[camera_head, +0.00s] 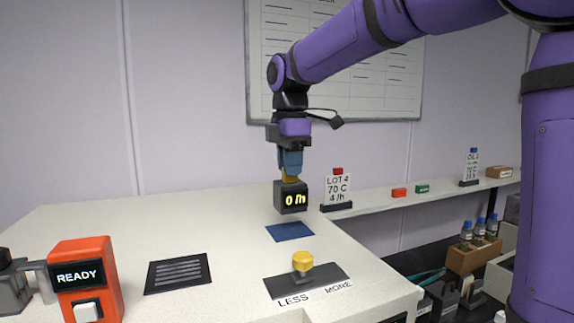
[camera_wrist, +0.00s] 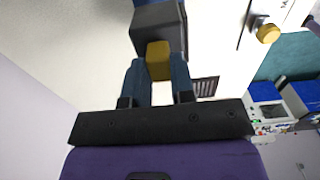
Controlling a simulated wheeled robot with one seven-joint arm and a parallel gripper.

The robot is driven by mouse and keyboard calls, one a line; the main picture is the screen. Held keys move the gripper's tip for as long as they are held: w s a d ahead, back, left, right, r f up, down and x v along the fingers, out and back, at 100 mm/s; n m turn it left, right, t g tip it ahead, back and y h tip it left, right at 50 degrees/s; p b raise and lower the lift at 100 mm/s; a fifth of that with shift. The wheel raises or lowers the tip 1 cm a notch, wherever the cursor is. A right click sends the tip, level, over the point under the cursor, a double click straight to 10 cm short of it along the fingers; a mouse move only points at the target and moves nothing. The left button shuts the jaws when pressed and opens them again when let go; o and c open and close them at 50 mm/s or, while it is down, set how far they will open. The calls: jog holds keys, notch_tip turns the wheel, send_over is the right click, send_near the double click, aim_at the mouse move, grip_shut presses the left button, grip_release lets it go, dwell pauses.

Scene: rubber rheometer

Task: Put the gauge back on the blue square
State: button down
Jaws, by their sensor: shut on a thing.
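The gauge (camera_head: 291,197) is a dark cube with a yellow display reading like "0 /h" and a yellow grip on top. My gripper (camera_head: 290,172) is shut on that yellow grip and holds the gauge upright in the air. The blue square (camera_head: 290,231) lies flat on the white bench, below the gauge in the head view, with a bare gap between them. In the wrist view, the blue fingers of my gripper (camera_wrist: 158,85) close on the yellow grip, and the grey gauge body (camera_wrist: 160,28) shows beyond it.
A yellow knob (camera_head: 302,261) on a dark plate marked LESS and MORE stands in front of the blue square. A black slotted pad (camera_head: 178,272) and an orange READY box (camera_head: 86,279) are at left. A sign reading LOT 4 (camera_head: 338,188) stands behind right. The bench's back left is clear.

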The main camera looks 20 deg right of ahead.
aim_at(290, 182)
jog(key=shift+f, duration=1.85)
jog(key=shift+f, duration=0.15)
jog(key=shift+f, duration=0.45)
jog(key=c, duration=0.9)
grip_release()
jog(key=shift+r, duration=0.1)
jog(key=shift+r, duration=2.95)
